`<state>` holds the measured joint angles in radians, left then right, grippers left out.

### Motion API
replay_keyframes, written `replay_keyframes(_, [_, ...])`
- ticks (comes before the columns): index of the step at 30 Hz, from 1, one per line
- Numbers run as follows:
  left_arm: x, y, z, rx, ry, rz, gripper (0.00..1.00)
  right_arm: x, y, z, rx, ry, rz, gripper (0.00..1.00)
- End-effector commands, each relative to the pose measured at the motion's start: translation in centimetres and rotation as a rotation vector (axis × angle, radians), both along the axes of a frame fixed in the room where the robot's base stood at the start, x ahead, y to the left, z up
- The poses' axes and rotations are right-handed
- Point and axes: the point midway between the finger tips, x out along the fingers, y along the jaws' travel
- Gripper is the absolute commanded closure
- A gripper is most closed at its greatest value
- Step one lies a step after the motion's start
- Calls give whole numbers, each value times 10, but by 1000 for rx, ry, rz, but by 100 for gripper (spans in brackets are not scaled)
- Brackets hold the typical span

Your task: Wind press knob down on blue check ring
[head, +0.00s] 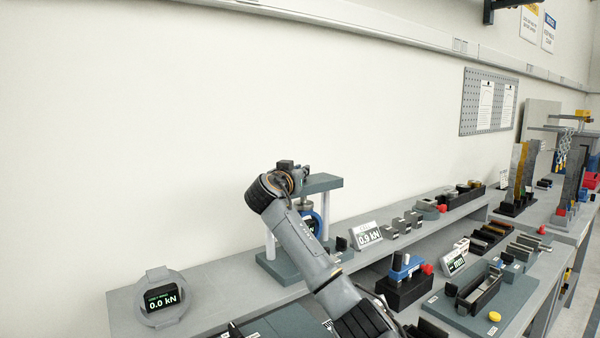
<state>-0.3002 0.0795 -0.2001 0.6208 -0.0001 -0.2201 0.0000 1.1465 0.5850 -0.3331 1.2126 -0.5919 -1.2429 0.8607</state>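The small press has a grey-green top plate (322,182), white columns and a grey-green base (283,269). The blue check ring (318,217) stands between the columns, partly hidden by my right arm. A dark readout shows inside the ring, too small to read. A metal piece shows just above the ring. My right gripper (297,172) is at the top of the press, over the left part of the top plate. The press knob is hidden behind the gripper or cannot be told apart from it. Whether the fingers are open or shut is unclear. My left gripper is out of view.
A display reading 0.9 kN (366,236) stands right of the press. A round gauge reading 0.0 kN (161,299) stands left. Small metal blocks (402,225) and a black block with a blue part (403,289) are to the right. The shelf left of the press is mostly clear.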

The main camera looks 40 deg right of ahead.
Motion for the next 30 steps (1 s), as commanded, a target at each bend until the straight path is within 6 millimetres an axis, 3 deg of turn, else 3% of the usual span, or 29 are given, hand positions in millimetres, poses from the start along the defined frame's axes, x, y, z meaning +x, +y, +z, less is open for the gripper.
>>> replay_keyframes(3, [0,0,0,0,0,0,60,0,0,1,-1,0,0,66])
replay_keyframes(16, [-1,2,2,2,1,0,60,-1,-1,1,-1,0,35,66])
replay_keyframes(30, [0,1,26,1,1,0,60,-2,-3,4,-6,6,399,66])
